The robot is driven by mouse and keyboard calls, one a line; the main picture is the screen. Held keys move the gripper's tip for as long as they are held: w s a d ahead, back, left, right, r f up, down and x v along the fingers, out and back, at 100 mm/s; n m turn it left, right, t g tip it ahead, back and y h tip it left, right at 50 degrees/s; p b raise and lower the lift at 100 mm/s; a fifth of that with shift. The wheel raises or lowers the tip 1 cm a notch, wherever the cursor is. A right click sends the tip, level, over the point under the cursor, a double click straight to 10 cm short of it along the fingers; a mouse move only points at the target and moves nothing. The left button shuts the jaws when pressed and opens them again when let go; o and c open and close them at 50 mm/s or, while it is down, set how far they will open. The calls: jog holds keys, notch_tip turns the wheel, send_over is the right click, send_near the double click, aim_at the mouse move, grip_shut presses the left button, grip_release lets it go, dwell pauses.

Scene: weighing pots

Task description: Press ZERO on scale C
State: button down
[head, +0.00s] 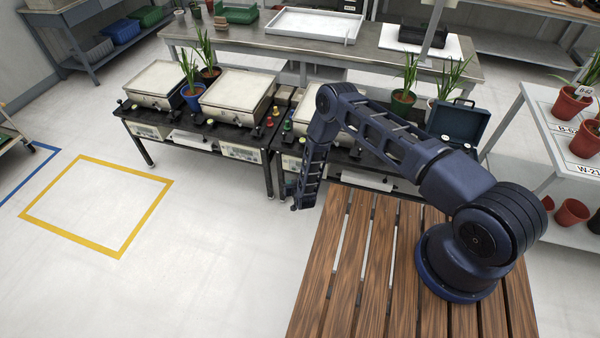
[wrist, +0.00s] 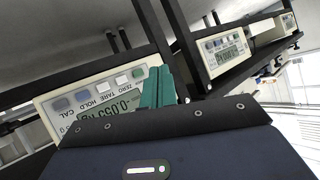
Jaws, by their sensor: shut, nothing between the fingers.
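In the wrist view a scale panel (wrist: 48,101) shows upside down, with a display (wrist: 110,107) that appears to read -0.053 kg. Its labels are CAL, HOLD, TARE and ZERO. A green button (wrist: 138,73) lies at the ZERO end of the row. My gripper (wrist: 160,72) has its green fingers shut and empty, just beside this button in the picture; I cannot tell whether they touch anything. In the head view my gripper (head: 297,206) hangs in front of the right-hand black bench (head: 345,174). I cannot read which scale is C.
A second scale panel (wrist: 224,54) shows at upper right in the wrist view. In the head view, scales (head: 158,84) (head: 237,93) with pans stand on the left bench. A blue pot (head: 191,97) stands between them. A dark open case (head: 460,124) is at right.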

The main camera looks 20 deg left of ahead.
jog(key=shift+s+d+f, duration=0.35)
jog(key=shift+d+f, duration=0.25)
jog(key=shift+d, duration=0.05)
jog(key=shift+s+d+f, duration=0.3)
jog(key=shift+d+f, duration=0.25)
jog(key=shift+d, duration=0.05)
jog(key=shift+w, duration=0.1)
jog(key=w, duration=0.8)
jog(key=shift+w, duration=0.3)
jog(key=shift+w, duration=0.2)
dwell(1.2)
jog(key=shift+w, duration=0.25)
jog(key=shift+w, duration=0.4)
dwell(1.0)
jog(key=shift+s, duration=0.85)
